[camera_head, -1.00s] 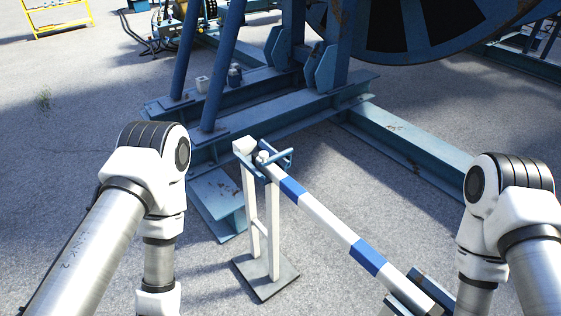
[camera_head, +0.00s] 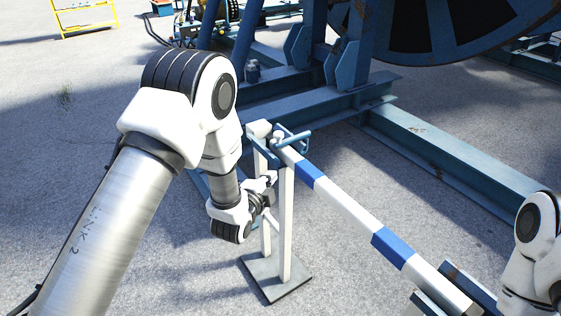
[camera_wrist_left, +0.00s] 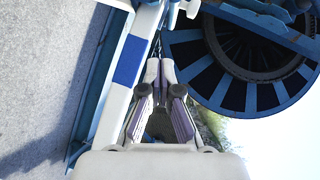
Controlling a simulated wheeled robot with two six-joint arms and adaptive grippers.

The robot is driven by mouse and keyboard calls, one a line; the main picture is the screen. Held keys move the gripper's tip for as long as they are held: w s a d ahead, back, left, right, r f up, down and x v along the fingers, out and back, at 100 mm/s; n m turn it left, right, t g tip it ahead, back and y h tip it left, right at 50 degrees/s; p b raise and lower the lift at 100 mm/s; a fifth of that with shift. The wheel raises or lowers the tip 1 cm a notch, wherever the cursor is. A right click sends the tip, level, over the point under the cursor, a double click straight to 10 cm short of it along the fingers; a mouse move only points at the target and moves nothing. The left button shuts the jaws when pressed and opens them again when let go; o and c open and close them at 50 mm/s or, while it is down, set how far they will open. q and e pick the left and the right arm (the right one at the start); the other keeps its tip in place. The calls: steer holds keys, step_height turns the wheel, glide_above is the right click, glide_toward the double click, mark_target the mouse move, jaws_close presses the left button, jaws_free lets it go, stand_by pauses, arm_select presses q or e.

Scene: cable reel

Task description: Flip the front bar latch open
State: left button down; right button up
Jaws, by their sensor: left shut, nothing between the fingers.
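The blue bar latch (camera_head: 293,142) sits at the top of a white two-legged stand (camera_head: 286,225), at the far end of the blue-and-white barrier bar (camera_head: 345,208). My left gripper (camera_head: 268,181) is by the stand's legs, below the latch and apart from it, partly hidden by my wrist. In the left wrist view its fingers (camera_wrist_left: 160,65) are together and empty, beside the barrier bar (camera_wrist_left: 122,85). The latch is not clear in that view. My right arm enters at the lower right, but its gripper is out of view.
The stand's dark base plate (camera_head: 275,277) rests on the pavement. Blue steel beams (camera_head: 450,160) of the reel frame lie behind the bar, with the big reel (camera_head: 450,30) above them. Open pavement lies at the left and below the bar.

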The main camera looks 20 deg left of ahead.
arm_select(q)
steer(key=r, duration=0.1)
steer(key=w+r+m+t, duration=0.1)
steer(key=r, duration=0.1)
steer(key=shift+w+d+r+m+t, duration=0.25)
steer(key=shift+w+m+t, duration=0.05)
steer(key=shift+w+m, duration=0.1)
arm_select(e)
steer(key=shift+f, duration=0.35)
arm_select(q)
steer(key=p, duration=0.2)
glide_toward(280, 141)
steer(key=w+d+r, duration=0.2)
steer(key=w+d, duration=0.2)
steer(key=w+a, duration=0.2)
steer(key=shift+w+a+f, duration=0.15)
steer(key=shift+a+f, duration=0.05)
steer(key=shift+a, duration=0.05)
arm_select(e)
step_height(280, 141, up, 2)
steer(key=shift+r, duration=0.1)
arm_select(q)
steer(key=shift+d, duration=0.1)
